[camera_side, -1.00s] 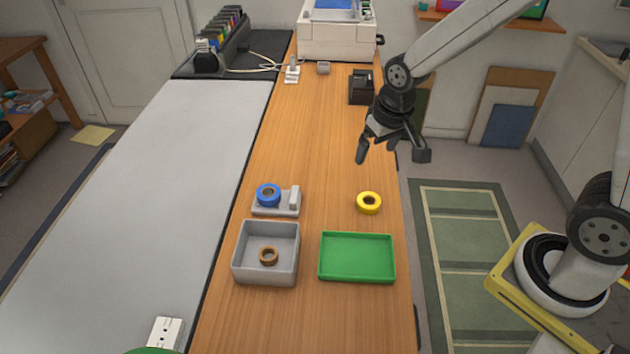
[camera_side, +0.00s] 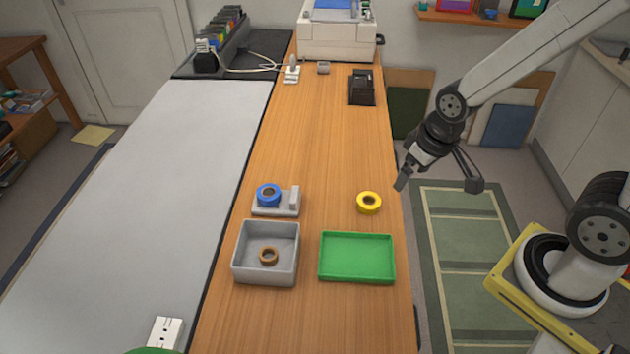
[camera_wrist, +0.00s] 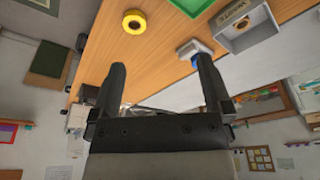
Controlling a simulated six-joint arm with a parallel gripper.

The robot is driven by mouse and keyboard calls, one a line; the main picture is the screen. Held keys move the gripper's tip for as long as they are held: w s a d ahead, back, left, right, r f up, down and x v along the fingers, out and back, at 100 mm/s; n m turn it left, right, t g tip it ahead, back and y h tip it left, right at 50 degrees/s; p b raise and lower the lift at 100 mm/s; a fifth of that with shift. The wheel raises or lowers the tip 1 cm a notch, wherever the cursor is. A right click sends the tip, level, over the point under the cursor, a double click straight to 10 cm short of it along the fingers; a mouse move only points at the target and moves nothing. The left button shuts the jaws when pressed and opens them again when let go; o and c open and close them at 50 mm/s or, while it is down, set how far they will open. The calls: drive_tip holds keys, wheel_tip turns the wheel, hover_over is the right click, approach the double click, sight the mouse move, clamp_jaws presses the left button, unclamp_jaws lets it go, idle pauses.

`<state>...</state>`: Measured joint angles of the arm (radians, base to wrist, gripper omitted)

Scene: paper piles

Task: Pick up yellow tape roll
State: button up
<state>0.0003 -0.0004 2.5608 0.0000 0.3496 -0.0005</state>
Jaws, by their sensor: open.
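The yellow tape roll (camera_side: 369,203) lies flat on the wooden table, near its right edge and just behind the green tray. My gripper (camera_side: 438,186) is open and empty. It hangs in the air to the right of the roll, past the table's right edge, and does not touch it. In the wrist view my two fingers (camera_wrist: 163,82) are spread apart with nothing between them.
A green tray (camera_side: 357,281) is in front of the roll. A grey box (camera_side: 240,277) holds a brown tape roll (camera_side: 268,255). A blue tape roll (camera_side: 268,195) sits on a grey dispenser (camera_side: 275,211). A black object (camera_side: 361,88) stands farther back. The table's middle is clear.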

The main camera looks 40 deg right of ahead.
idle(0.6)
drive_tip(key=m+t+y, duration=0.7)
drive_tip(key=m+y, duration=0.3)
drive_tip(key=m, duration=1.7)
approach(373, 200)
drive_tip(key=shift+w+a, duration=0.65)
drive_tip(key=shift+a, duration=0.3)
drive_tip(key=shift+x, duration=1.35)
drive_tip(key=shift+a, duration=0.1)
drive_tip(key=shift+x, duration=2.55)
drive_tip(key=shift+s, duration=0.15)
